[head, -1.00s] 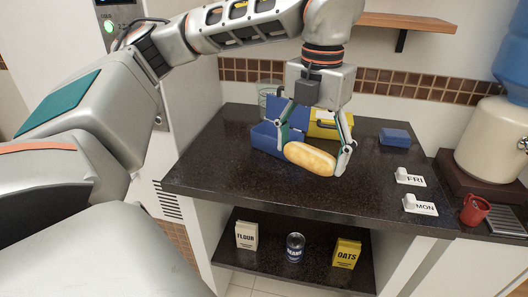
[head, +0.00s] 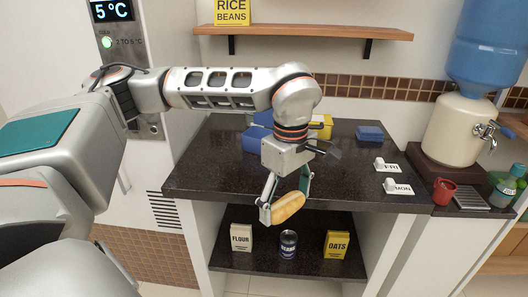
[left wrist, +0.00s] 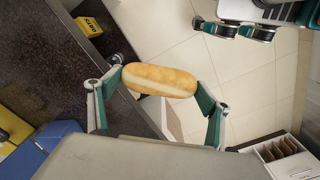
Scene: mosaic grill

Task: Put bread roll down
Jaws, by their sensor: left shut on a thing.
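The golden bread roll (head: 289,207) is held by my left gripper (head: 285,201), which is shut on it. In the head view the roll hangs at the counter's front edge, in front of the opening above the lower shelf. In the left wrist view the roll (left wrist: 160,80) lies across between the two green-padded fingers of my left gripper (left wrist: 160,92), with floor tiles and the counter edge below it. Part of my right gripper (left wrist: 262,22) shows at the top right of the left wrist view; its jaw opening is unclear.
The dark counter (head: 215,165) carries a blue box (head: 254,140), a yellow box (head: 321,126), a small blue item (head: 369,132) and FRI (head: 387,166) and MON (head: 398,188) signs. The lower shelf (head: 262,258) holds flour (head: 241,238), beans (head: 288,245) and oats (head: 337,245).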

